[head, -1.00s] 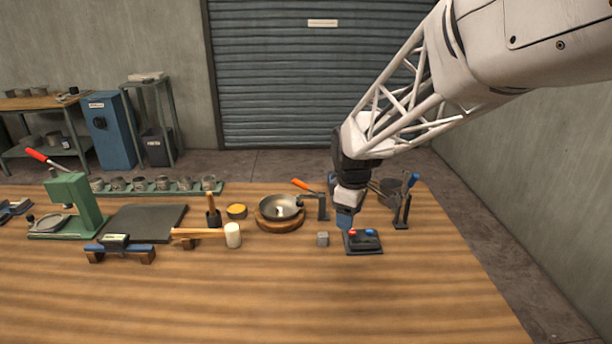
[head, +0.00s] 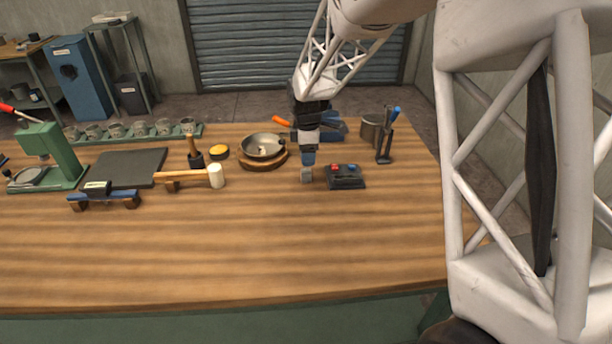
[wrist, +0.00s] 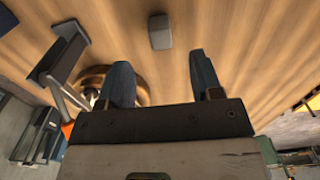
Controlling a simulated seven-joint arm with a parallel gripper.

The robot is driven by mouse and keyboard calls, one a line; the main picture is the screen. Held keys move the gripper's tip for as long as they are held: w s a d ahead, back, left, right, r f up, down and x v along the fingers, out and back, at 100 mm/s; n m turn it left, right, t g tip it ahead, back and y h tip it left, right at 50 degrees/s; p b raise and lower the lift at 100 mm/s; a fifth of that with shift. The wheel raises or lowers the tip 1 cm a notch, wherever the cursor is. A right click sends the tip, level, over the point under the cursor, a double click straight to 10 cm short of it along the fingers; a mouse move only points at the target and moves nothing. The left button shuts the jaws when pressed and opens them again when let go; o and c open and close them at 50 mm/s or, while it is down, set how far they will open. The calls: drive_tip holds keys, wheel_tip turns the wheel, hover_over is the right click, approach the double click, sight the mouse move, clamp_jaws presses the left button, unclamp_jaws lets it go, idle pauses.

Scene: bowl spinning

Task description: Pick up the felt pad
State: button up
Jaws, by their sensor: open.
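A small grey block with rounded edges, which I take to be the felt pad (head: 306,175), lies on the wooden table just left of the button box. In the wrist view the pad (wrist: 160,31) lies ahead of the fingers, roughly centred between them. My gripper (head: 308,159) points down just behind and above the pad in the head view. In the wrist view my gripper (wrist: 161,68) has its two blue fingers apart with nothing between them. The pad is outside the grip, and the exact height of the fingertips over the table is hard to tell.
A black box with red and blue buttons (head: 345,177) stands close right of the pad. A metal bowl on a wooden ring (head: 263,158) stands behind left, with a bracket (wrist: 62,62) near the left finger. A mallet (head: 215,176) lies further left. The front table is clear.

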sight(306, 171)
drive_tip(key=shift+f, duration=1.3)
drive_tip(key=shift+f, duration=0.15)
drive_tip(key=shift+a+f, duration=0.15)
drive_tip(key=shift+f, duration=2.35)
drive_tip(key=c, duration=1)
drive_tip(key=shift+r, duration=0.2)
